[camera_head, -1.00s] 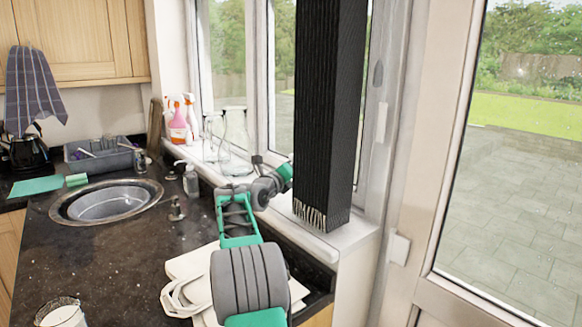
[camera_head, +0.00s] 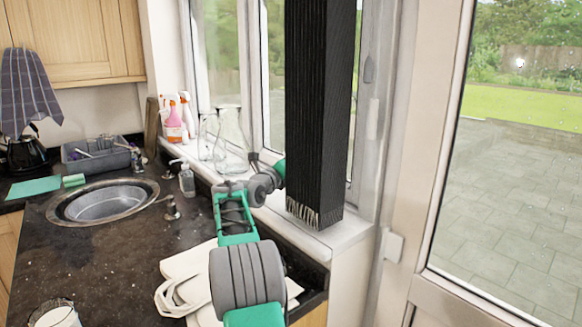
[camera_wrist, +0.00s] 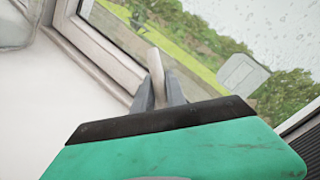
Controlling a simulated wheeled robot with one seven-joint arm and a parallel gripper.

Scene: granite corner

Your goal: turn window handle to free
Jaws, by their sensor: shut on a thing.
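The window handle (camera_wrist: 157,76) is a pale, upright lever in the wrist view, standing in front of the window's lower frame. My gripper (camera_wrist: 159,92) is shut on it, with one grey finger on each side of its lower part. The handle's base is hidden behind the fingers and the green gripper body. The window (camera_wrist: 190,40) lies behind it, with wet glass and a white frame. In the head view my arm reaches over the sill, and the gripper and the held handle are hidden behind a tall black ribbed block.
The black ribbed block (camera_head: 318,110) stands over the sill (camera_head: 345,238), close to the right of my arm. Glass bottles (camera_head: 231,145) and spray bottles (camera_head: 175,120) stand left on the sill.

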